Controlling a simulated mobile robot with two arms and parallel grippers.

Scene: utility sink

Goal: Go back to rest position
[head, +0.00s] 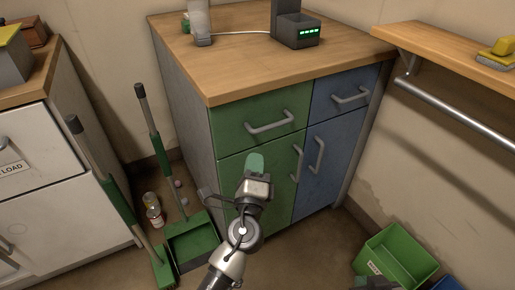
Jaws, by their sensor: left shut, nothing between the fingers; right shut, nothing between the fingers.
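My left gripper (255,163) is in the middle of the head view, in front of the green cabinet (233,128). Its green fingertips are together with nothing between them. Its arm comes up from the bottom edge. In the picture the fingertips overlap the green lower door, below the drawer handle; I cannot tell whether they touch it. My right gripper (372,281) shows only in part at the bottom edge, in front of the green bin. It is shut and empty, and most of it is cut off.
A broom (124,198) and a green dustpan (190,245) stand left of my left arm, by small bottles (153,213). A green bin (398,255) is at lower right. A wooden shelf with a rail (455,115) is at right. A wooden countertop (240,60) is above the cabinet.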

